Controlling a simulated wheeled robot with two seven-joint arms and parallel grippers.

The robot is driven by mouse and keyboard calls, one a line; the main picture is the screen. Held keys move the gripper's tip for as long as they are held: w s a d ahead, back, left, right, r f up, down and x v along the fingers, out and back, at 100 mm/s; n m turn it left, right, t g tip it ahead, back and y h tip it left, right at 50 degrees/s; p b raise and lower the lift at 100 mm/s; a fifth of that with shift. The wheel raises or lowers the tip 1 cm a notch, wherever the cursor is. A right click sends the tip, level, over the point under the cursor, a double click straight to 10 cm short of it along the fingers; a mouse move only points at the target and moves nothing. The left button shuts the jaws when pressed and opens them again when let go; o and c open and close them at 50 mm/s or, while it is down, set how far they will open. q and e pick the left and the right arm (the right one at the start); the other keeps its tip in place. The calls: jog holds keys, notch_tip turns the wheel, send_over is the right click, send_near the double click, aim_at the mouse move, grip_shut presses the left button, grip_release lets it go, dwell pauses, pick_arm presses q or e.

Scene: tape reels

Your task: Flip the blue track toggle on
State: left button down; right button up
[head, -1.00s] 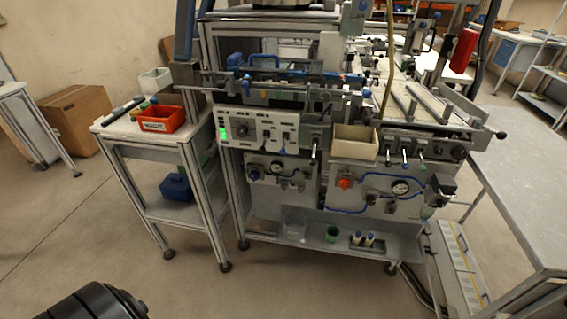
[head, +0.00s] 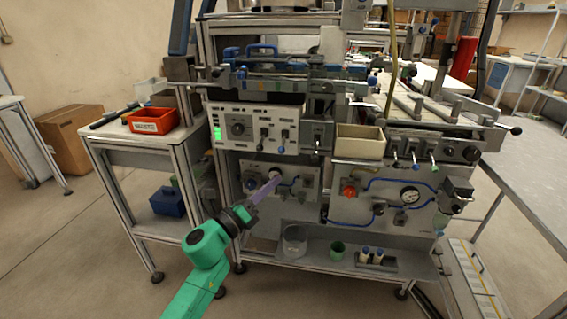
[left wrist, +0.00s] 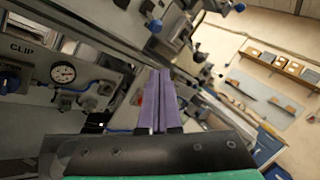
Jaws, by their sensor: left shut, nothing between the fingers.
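The white control panel (head: 254,115) on the machine's front carries a round black dial, a green lit display and small toggle levers. One toggle with a blue tip (head: 282,148) sits at the panel's lower right; its on or off position is too small to tell. My left gripper (head: 276,179) has purple fingers, shut and empty, below the panel in front of the lower gauge panel. The gripper also shows in the left wrist view (left wrist: 158,74), fingers together. The right gripper is not in view.
The lower panel has a gauge (left wrist: 63,73) and blue tubing. A beige bin (head: 360,143) juts out to the right of the control panel. A side table (head: 125,138) with a red bin (head: 154,121) stands left. A clear container (head: 294,240) sits on the lower shelf.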

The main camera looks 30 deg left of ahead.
aim_at(283, 145)
pick_arm(q)
jog(key=shift+w, duration=0.1)
jog(key=w+r+p, duration=0.3)
jog(key=w, duration=0.4)
jog(key=shift+a+r, duration=0.25)
jog(key=shift+r, duration=0.15)
